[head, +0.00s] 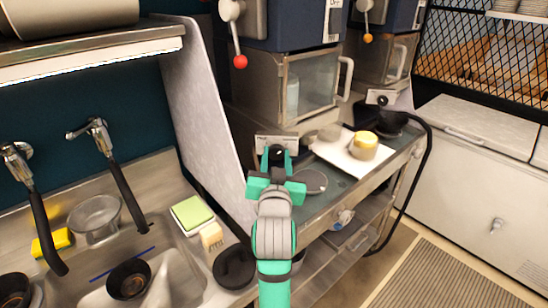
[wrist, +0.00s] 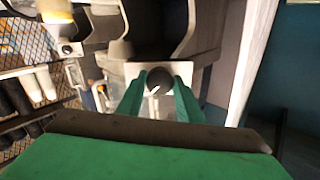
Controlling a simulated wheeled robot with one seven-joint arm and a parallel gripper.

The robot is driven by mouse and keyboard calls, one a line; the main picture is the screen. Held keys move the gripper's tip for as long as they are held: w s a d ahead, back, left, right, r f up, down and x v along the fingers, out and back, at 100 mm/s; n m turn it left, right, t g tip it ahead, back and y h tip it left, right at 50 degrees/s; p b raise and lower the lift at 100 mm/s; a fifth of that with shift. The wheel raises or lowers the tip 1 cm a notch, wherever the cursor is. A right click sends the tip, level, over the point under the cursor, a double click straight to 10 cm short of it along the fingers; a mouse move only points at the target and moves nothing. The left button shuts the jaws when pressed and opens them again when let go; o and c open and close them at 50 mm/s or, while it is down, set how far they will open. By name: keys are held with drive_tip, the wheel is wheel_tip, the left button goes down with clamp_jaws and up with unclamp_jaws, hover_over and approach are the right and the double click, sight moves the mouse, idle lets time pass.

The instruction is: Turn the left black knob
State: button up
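The left black knob (head: 277,152) sits on the white front plate of the left machine, above the counter. In the wrist view the round dark knob (wrist: 157,81), with a white mark on it, shows between my green fingertips. My gripper (head: 277,163) points at the plate, with its fingers apart on either side of the knob. In the wrist view my gripper (wrist: 160,84) frames the knob closely; whether the fingers touch it I cannot tell. A second black knob (head: 382,100) is on the right machine, away from my gripper.
A grey partition (head: 205,110) stands close on the left, beside the sink. A red-tipped lever (head: 239,61) hangs above. A black hose (head: 428,150) loops at the counter's right end.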

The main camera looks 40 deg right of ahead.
drive_tip(key=shift+s+d, duration=0.1)
drive_tip(key=shift+d, duration=0.05)
drive_tip(key=shift+n, duration=0.4)
drive_tip(key=n, duration=0.4)
drive_tip(key=shift+r+n, duration=0.1)
drive_tip(key=shift+n, duration=0.2)
drive_tip(key=n, duration=0.3)
drive_tip(key=shift+n+g, duration=0.3)
drive_tip(key=n, duration=0.4)
drive_tip(key=shift+r, duration=0.1)
drive_tip(key=n, duration=0.4)
drive_tip(key=shift+a+n, duration=0.2)
drive_tip(key=shift+n, duration=0.1)
